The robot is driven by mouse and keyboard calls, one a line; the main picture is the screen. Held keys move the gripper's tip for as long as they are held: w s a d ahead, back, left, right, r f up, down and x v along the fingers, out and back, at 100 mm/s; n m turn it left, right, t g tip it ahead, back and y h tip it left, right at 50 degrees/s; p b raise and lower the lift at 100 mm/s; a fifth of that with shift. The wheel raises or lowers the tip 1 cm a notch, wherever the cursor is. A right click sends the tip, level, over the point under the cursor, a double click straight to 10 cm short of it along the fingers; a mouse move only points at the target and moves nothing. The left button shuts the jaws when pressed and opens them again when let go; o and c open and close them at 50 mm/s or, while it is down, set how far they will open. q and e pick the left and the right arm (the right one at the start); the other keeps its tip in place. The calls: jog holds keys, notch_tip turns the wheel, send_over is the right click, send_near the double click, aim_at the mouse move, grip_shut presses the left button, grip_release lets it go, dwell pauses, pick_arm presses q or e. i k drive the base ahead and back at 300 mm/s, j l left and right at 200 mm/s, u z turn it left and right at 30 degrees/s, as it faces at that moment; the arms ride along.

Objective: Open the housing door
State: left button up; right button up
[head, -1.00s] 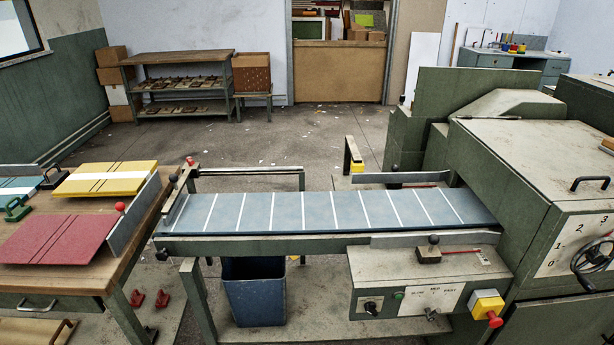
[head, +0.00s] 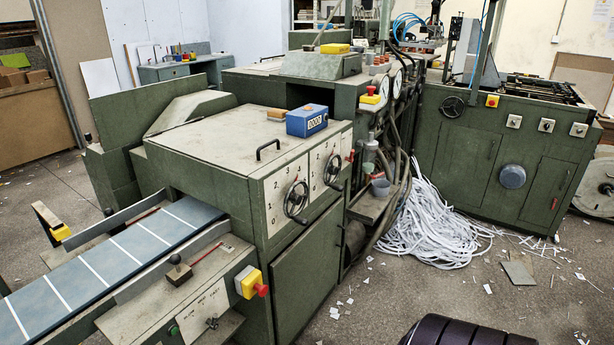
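The green machine housing (head: 225,150) stands left of the middle in the head view. Its pale top has a black bar handle (head: 267,149) near the front edge and looks closed. A flat green front panel (head: 306,275) below the dials looks shut. I cannot tell which of these is the housing door. Two handwheels sit on the white dial plates, the left handwheel (head: 296,200) and the right handwheel (head: 333,170). Neither of my grippers is in view.
A blue counter box (head: 306,121) and a wooden-backed brush (head: 276,115) lie on the housing top. The striped blue belt (head: 130,255) enters at the left. A pile of paper strips (head: 435,225) lies on the floor at the right. The floor (head: 400,290) in front is mostly open.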

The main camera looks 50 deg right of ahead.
aim_at(304, 274)
jog(key=z, duration=1.7)
